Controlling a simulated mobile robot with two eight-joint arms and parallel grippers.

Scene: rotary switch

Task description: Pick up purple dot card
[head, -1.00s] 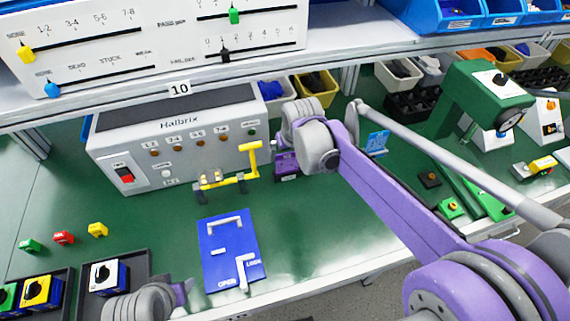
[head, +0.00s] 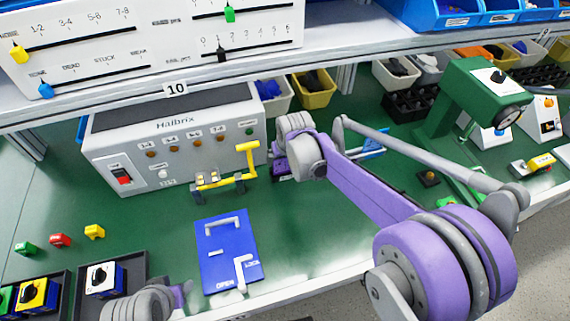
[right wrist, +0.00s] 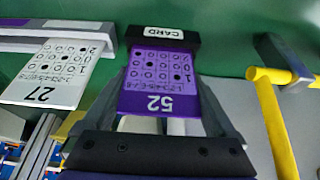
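The purple dot card (right wrist: 157,90) fills the middle of the right wrist view. It bears dots and an upside-down 52, and its far end sits at a black holder marked CARD (right wrist: 163,37). My right gripper (right wrist: 162,85) has its grey fingers spread, one on each side of the card; I cannot tell whether they touch it. In the head view my right gripper is mostly hidden behind its wrist, with the dark and purple holder area (head: 283,171) beside it. My left gripper (head: 182,291) shows only in part at the bottom, its fingers unclear.
A white card numbered 27 (right wrist: 48,75) lies left of the purple card. A yellow handle (right wrist: 277,115) stands to the right. The grey Halbrix box (head: 175,140), blue panel (head: 225,255) and green press (head: 475,100) stand on the green bench, which has bare room between panel and press.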

